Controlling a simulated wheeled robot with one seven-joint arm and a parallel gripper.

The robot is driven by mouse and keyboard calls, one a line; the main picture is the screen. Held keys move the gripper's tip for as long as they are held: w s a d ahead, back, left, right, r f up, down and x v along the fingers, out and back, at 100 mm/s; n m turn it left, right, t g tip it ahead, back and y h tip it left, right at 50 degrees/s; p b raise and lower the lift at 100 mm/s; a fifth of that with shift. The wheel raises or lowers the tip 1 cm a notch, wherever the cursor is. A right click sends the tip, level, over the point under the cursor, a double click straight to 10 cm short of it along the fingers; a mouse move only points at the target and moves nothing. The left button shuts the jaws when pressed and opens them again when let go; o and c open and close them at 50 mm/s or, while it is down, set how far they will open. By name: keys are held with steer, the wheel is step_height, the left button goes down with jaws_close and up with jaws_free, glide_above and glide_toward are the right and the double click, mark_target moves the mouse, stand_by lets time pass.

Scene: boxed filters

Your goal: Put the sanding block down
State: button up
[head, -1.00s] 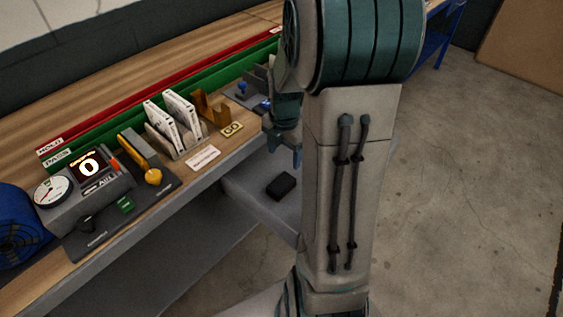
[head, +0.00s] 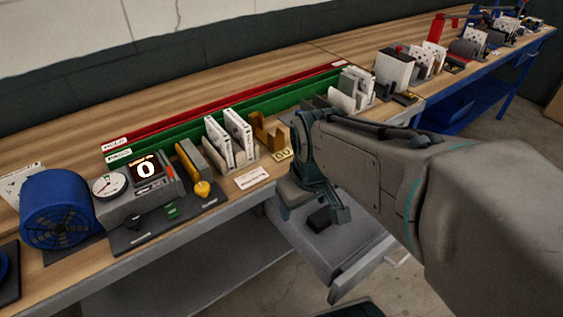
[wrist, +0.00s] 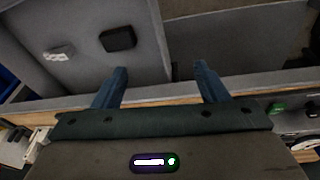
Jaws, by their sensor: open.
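A small black block (head: 320,220), which looks like the sanding block, lies in an open grey drawer (head: 349,240) below the bench edge. In the wrist view the black block (wrist: 118,38) rests on the drawer floor, up and left of my fingers. My gripper (head: 313,210) is above the drawer, partly in front of the block in the head view. In the wrist view my gripper (wrist: 161,82) has its two blue fingers wide apart with nothing between them. The block is clear of both fingers.
A small pale item (wrist: 59,53) also lies in the drawer. The wooden bench (head: 60,155) holds a gauge unit with a display (head: 140,185), white boxed filters (head: 232,138), a brown bracket (head: 268,132) and a blue cylinder (head: 58,210). The drawer's floor has free room.

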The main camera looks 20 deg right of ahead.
steer(key=shift+s+a+r+m, duration=0.15)
steer(key=shift+s+a+m, duration=0.15)
steer(key=shift+s+m, duration=0.3)
steer(key=shift+s+a+r+m, duration=0.1)
steer(key=shift+s+a+m, duration=0.2)
steer(key=shift+m, duration=0.5)
steer(key=shift+d+r+p, duration=0.1)
steer(key=shift+r+p, duration=0.2)
steer(key=shift+r, duration=0.05)
